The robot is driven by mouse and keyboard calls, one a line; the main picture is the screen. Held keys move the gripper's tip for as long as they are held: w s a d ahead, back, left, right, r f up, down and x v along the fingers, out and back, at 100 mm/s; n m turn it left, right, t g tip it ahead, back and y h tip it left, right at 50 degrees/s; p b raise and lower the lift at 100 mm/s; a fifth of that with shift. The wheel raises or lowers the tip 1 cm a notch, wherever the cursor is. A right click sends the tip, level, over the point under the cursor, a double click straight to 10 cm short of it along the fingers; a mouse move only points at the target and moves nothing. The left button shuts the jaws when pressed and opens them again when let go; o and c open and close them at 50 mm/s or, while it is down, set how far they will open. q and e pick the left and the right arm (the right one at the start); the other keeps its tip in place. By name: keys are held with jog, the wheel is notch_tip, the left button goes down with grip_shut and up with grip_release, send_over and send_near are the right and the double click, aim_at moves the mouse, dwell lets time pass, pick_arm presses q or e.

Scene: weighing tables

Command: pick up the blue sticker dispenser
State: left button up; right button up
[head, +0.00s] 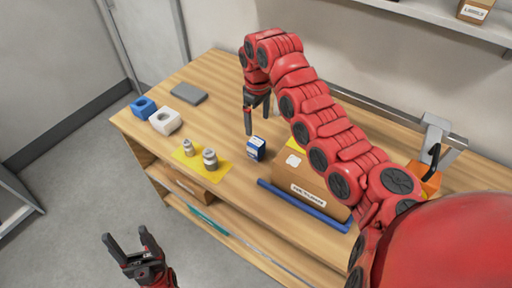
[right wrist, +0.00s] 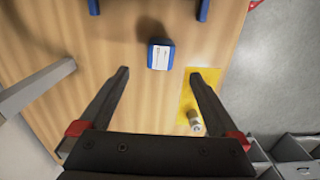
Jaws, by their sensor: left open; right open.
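The blue sticker dispenser (head: 256,148) appears to be the small dark blue box with a white label standing on the wooden table; it also shows in the right wrist view (right wrist: 160,56). My right gripper (head: 257,120) is open and empty above the table, a little behind the box in the head view. In the right wrist view the box lies beyond the fingertips (right wrist: 161,72), lined up with the gap between them and not touching. My left gripper (head: 127,236) is open and empty over the floor in front of the table.
Metal weights (head: 210,159) stand on a yellow mat (head: 190,163) left of the box. A carton (head: 305,186) and a blue rail (head: 305,205) lie to its right. A blue block with a round hole (head: 144,107), a white one (head: 166,120) and a grey slab (head: 189,93) are further left.

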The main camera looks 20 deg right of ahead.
aim_at(256, 142)
notch_tip(256, 142, down, 10)
jog(key=p, duration=0.4)
jog(key=shift+a+f, duration=0.1)
jog(key=shift+f, duration=0.05)
jog(key=shift+a+f+p, duration=0.1)
jog(key=shift+f+p, duration=0.4)
notch_tip(256, 142, down, 4)
jog(key=shift+r+p, duration=0.25)
jog(key=shift+p, duration=0.25)
jog(key=shift+w+f, duration=0.1)
jog(key=shift+f, duration=0.4)
grip_shut()
